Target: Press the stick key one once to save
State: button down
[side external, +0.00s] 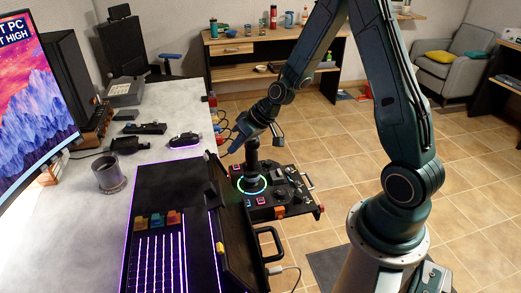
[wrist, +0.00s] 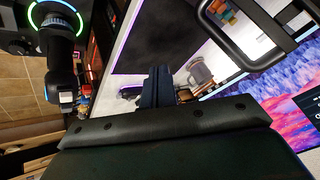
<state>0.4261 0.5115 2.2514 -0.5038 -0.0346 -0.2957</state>
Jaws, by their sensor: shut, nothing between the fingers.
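The black joystick (side external: 252,158) stands upright on a control panel (side external: 290,205) at the desk's right edge, with a glowing ring (side external: 251,191) around its base. Small lit square keys, such as a red one (side external: 261,201), sit on the panel near the ring. No label is readable, so I cannot tell which is stick key one. My gripper (side external: 226,146) is shut and empty, up beside the joystick's top. In the wrist view its fingertips (wrist: 157,72) are together, and the joystick (wrist: 61,70) shows at the left, apart from them.
A black console (side external: 160,205) with purple lit lines and coloured switches lies left of the panel. A black handle (side external: 270,243) sticks out at its right. A grey mug (side external: 108,175) and a monitor (side external: 38,90) stand on the desk. Open tiled floor lies to the right.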

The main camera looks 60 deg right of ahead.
jog(key=w+d+f+m+t, duration=0.1)
jog(key=d+f+m, duration=0.15)
jog(key=f, duration=0.65)
jog(key=m+t, duration=0.1)
jog(key=m, duration=0.1)
send_over(249, 204)
notch_tip(249, 204, down, 7)
jog(key=shift+d+f, duration=0.15)
jog(key=shift+f, duration=0.6)
jog(key=shift+f, duration=0.1)
jog(key=shift+f, duration=4.3)
jog(key=shift+f, duration=0.9)
jog(key=shift+r, duration=0.9)
